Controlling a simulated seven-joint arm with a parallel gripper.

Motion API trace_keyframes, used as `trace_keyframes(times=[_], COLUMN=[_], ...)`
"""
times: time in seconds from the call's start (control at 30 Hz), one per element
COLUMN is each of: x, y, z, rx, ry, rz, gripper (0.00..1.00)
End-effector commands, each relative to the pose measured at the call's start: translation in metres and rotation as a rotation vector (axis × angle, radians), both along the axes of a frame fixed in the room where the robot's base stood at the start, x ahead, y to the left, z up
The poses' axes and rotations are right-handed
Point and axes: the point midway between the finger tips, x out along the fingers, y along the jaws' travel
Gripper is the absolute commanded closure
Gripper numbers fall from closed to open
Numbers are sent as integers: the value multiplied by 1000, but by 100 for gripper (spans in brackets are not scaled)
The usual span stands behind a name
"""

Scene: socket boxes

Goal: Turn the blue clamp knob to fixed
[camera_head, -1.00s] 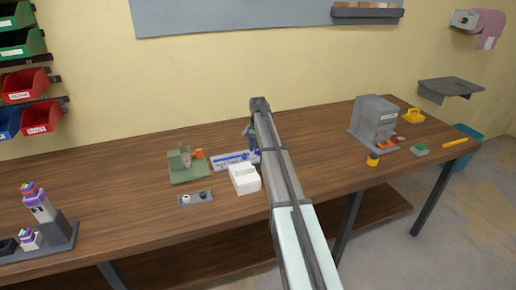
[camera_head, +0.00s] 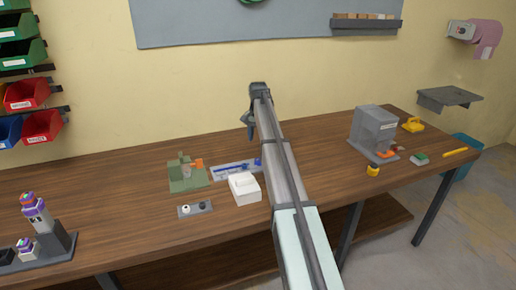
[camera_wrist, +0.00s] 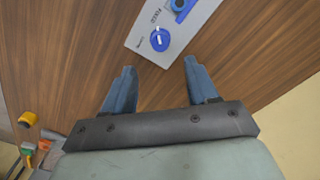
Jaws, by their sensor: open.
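The blue clamp knob (camera_wrist: 160,39) is round, with a white pointer mark, on a light grey plate (camera_wrist: 140,43) in the wrist view. Lettering is printed on the plate near the knob; one word looks like "FIXED". Another blue part (camera_wrist: 181,5) shows at the top edge. In the head view the grey plate with blue parts (camera_head: 225,174) lies on the bench, and the knob shows small at its right end (camera_head: 257,162). My gripper (camera_wrist: 160,74) is open and empty, its two blue fingers apart.
A white box (camera_head: 244,188) stands in front of the plate. A green fixture (camera_head: 187,178) is to its left, with a small grey holder (camera_head: 195,210) nearer. A grey machine (camera_head: 375,128) stands to the right on the wooden bench (camera_head: 120,210).

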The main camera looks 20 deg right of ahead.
Motion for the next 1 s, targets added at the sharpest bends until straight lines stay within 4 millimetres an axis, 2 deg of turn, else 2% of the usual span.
trace_keyframes(times=[0.1, 0.3, 0.87, 0.97, 1.0], x=[1, 0, 0, 5, 9], y=[0, 0, 1, 15, 26], z=[17, 31, 34, 33, 33], rx=[0, 0, 1, 8, 15], ry=[-1, 0, -1, -10, -18], rz=[0, 0, 2, 19, 33], gripper=[42, 42, 42, 42, 42])
